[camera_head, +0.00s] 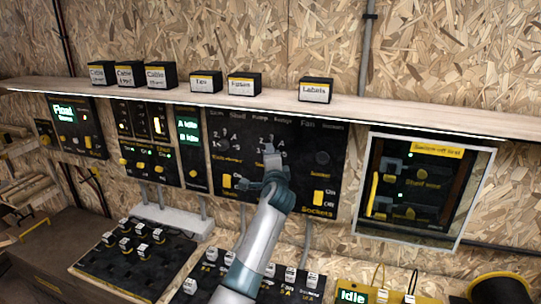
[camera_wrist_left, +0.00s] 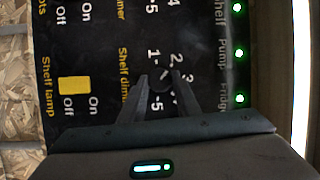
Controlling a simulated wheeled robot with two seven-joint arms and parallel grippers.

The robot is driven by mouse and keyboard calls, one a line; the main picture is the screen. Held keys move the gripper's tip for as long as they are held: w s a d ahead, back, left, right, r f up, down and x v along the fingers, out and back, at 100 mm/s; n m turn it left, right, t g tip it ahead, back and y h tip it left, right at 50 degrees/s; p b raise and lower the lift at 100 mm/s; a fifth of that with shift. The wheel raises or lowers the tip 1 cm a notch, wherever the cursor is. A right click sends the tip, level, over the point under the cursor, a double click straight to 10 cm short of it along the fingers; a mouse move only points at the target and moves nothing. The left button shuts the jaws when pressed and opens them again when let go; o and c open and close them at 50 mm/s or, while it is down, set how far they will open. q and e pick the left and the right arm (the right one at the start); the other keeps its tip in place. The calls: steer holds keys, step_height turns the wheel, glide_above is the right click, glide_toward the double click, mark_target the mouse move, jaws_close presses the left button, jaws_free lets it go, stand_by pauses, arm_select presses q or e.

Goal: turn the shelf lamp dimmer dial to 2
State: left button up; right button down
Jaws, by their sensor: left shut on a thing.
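The shelf lamp dimmer dial (camera_wrist_left: 161,80) is a small dark knob on the black panel. Its printed scale shows 1, 2, 3 and 5 around it, turned sideways in the left wrist view. A short pale mark shows on it, but I cannot tell which number it points to. My left gripper (camera_wrist_left: 160,88) has its two fingers on either side of the knob and is shut on it. In the head view the left gripper (camera_head: 269,150) reaches up to the middle panel (camera_head: 225,165) and covers the dial. My right gripper is not in view.
A yellow shelf lamp switch (camera_wrist_left: 73,86) sits beside the dial. A wooden shelf (camera_head: 280,108) with several labelled black boxes runs above the panels. A framed cover (camera_head: 480,190) stands at the right. Black trays with several white-capped pieces lie below.

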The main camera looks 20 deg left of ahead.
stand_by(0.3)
arm_select(q)
steer(key=o, duration=1)
steer(key=shift+o, duration=0.2)
steer(key=shift+s, duration=0.15)
steer(key=b+v, duration=0.4)
steer(key=v, duration=1.3)
steer(key=shift+b, duration=0.3)
